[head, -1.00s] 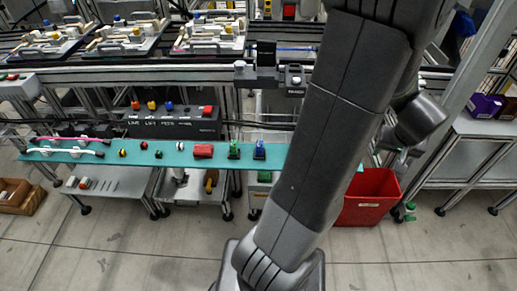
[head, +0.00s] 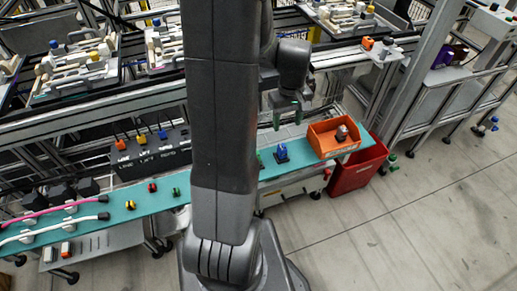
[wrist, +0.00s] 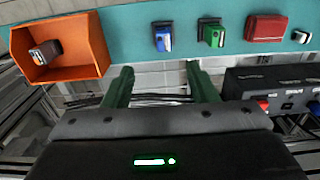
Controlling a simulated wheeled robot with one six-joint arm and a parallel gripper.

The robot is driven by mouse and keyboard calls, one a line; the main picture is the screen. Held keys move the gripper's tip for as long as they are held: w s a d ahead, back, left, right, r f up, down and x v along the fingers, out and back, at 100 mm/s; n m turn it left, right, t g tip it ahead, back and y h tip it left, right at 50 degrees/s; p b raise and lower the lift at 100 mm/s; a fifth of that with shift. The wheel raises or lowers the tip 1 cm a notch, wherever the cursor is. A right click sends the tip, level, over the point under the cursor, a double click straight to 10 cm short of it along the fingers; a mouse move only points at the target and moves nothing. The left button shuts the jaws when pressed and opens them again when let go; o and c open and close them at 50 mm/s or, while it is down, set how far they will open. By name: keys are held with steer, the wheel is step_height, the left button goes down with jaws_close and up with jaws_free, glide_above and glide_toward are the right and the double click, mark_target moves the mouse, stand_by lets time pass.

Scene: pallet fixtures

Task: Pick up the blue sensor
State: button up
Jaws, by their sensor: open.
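The blue sensor (head: 281,153) stands on a dark base on the teal shelf (head: 135,207), left of an orange bin. In the wrist view the blue sensor (wrist: 163,40) is just beyond the gap between my fingertips, with the green sensor (wrist: 213,37) to its right. My arm hides part of the shelf in the head view.
The orange bin (wrist: 95,40) holds a grey and dark part. A red block (wrist: 265,27) lies right of the green sensor. A red tote (head: 352,178) stands below the shelf end. A black button box (wrist: 285,95) is near my gripper's right side. Floor at right is open.

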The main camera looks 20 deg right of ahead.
mark_target(282, 146)
step_height(282, 146, down, 8)
steer(key=shift+f+b, duration=0.25)
steer(key=shift+b, duration=0.15)
steer(key=shift+w+a+f, duration=0.1)
steer(key=shift+a+f, duration=0.05)
steer(key=shift+f, duration=1.2)
steer(key=shift+a+f, duration=0.15)
steer(key=shift+f, duration=1.2)
steer(key=c, duration=1.1)
